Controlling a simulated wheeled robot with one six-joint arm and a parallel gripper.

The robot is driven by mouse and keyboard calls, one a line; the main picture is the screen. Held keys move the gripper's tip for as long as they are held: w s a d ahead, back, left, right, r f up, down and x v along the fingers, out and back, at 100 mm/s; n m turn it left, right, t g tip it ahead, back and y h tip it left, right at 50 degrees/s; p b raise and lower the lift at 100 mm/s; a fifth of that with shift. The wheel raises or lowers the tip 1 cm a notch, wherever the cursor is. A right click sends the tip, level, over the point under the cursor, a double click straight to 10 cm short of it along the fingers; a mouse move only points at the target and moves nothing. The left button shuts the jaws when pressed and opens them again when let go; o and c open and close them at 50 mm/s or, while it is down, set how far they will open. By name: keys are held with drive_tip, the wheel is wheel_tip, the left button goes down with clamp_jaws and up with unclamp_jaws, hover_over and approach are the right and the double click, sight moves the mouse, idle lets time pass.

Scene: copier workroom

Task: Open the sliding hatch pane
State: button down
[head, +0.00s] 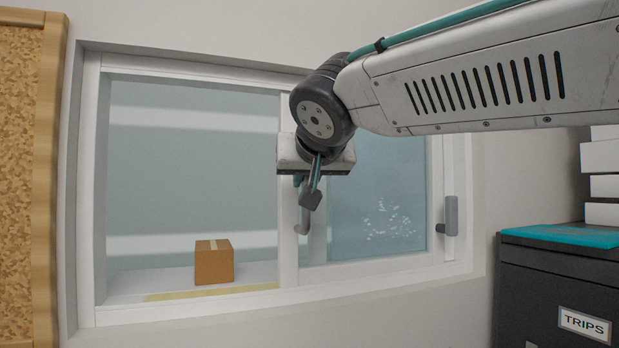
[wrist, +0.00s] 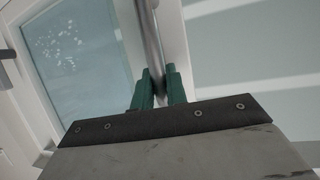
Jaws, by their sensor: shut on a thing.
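The sliding hatch pane (head: 375,215) is bluish glass with whitish specks, in the right part of the white hatch frame in the head view. It also shows at the left of the wrist view (wrist: 70,60). A grey bar handle (head: 302,222) stands upright by the pane's left edge. My gripper (head: 308,190) is at this handle, its two green fingers (wrist: 157,88) on either side of the bar in the wrist view. It is shut on the handle (wrist: 152,45). The fingers and wrist hide the handle's upper part in the head view.
A brown cardboard box (head: 214,262) sits on the sill behind the left part of the hatch, near a yellow strip (head: 210,292). A grey latch (head: 450,216) is on the right frame. A dark cabinet labelled TRIPS (head: 550,285) stands right; a corkboard (head: 20,180) hangs left.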

drive_tip(key=c, duration=1.4)
unclamp_jaws()
drive_tip(key=v, duration=0.7)
drive_tip(key=shift+s+d, duration=0.2)
drive_tip(key=shift+s, duration=0.1)
drive_tip(key=shift+r, duration=0.1)
